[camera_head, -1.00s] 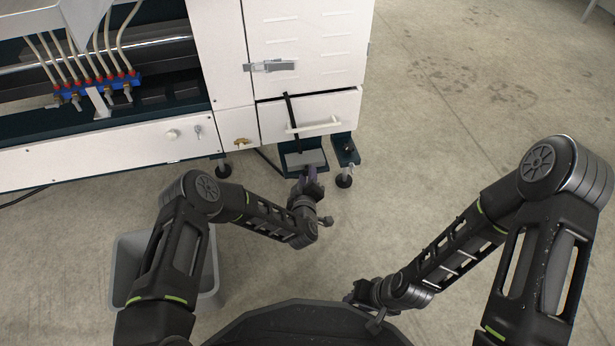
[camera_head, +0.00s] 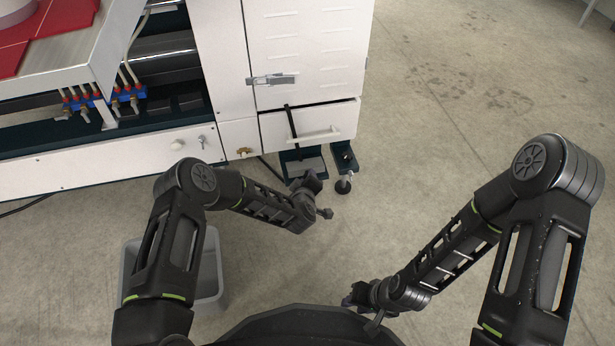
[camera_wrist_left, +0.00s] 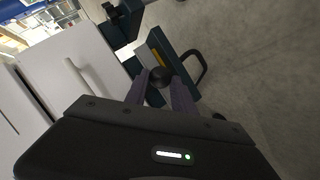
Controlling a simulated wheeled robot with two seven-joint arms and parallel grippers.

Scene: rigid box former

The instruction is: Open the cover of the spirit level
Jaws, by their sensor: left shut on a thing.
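My left gripper (camera_wrist_left: 159,92) is shut on a round black knob (camera_wrist_left: 160,74), which sits between its two fingertips. In the head view, the left gripper (camera_head: 310,181) is low in front of the machine's dark foot bracket. A grey plate (camera_head: 309,165) lies on that bracket, just behind the gripper; I take it for the spirit level's cover. In the left wrist view, a yellow strip (camera_wrist_left: 157,41) shows beside a grey plate (camera_wrist_left: 148,57), just beyond the knob. The spirit level itself is not clear. My right gripper (camera_head: 352,296) is low near my base, its fingers too small to read.
The white machine (camera_head: 300,50) fills the upper left, with a drawer handle (camera_head: 314,135) above the bracket. A levelling foot (camera_head: 343,186) stands to the right. A grey bin (camera_head: 207,280) is behind my left arm. The floor to the right is clear.

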